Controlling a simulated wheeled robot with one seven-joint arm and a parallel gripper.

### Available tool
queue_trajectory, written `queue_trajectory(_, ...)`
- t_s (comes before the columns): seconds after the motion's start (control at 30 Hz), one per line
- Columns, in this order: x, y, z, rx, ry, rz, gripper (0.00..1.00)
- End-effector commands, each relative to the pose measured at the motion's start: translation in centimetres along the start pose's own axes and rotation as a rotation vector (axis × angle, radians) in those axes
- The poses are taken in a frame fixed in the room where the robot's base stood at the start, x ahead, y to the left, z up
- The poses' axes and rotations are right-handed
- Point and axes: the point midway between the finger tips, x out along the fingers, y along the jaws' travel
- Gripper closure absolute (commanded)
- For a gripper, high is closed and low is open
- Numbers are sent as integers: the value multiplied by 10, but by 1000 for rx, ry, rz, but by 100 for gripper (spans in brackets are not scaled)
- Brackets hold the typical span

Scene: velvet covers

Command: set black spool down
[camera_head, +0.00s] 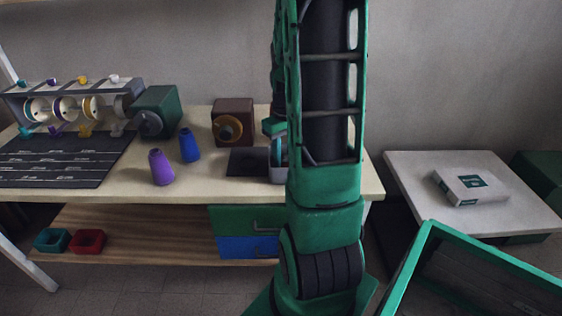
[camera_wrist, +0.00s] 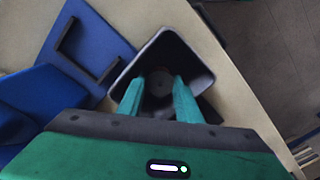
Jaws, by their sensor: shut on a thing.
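In the wrist view, my gripper (camera_wrist: 158,82) points down with its two teal fingers on either side of a dark round thing, which looks like the black spool (camera_wrist: 160,88). The fingers are shut on it. The spool appears within the outline of a grey open-topped bin (camera_wrist: 199,62); I cannot tell whether it touches the bin's floor. In the head view, my arm hides most of the gripper and the spool. Part of the grey bin (camera_head: 277,175) shows at the table's right side, beside a dark mat (camera_head: 247,161).
A purple cone (camera_head: 160,167) and a blue cone (camera_head: 189,146) stand on the table (camera_head: 120,190). A brown box (camera_head: 233,120), a green box (camera_head: 157,110) and a spool rack (camera_head: 70,92) stand behind. A white box (camera_head: 470,185) lies on the right table; a green-rimmed crate (camera_head: 428,235) is in front.

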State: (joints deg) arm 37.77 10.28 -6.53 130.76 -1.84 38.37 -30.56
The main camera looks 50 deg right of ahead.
Motion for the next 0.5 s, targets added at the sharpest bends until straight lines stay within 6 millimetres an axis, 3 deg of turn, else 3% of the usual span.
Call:
queue_trajectory(0.17, 17, 0, 0, 0, 0, 0, 92)
queue_trajectory(0.5, 19, 0, 0, 0, 0, 0, 92)
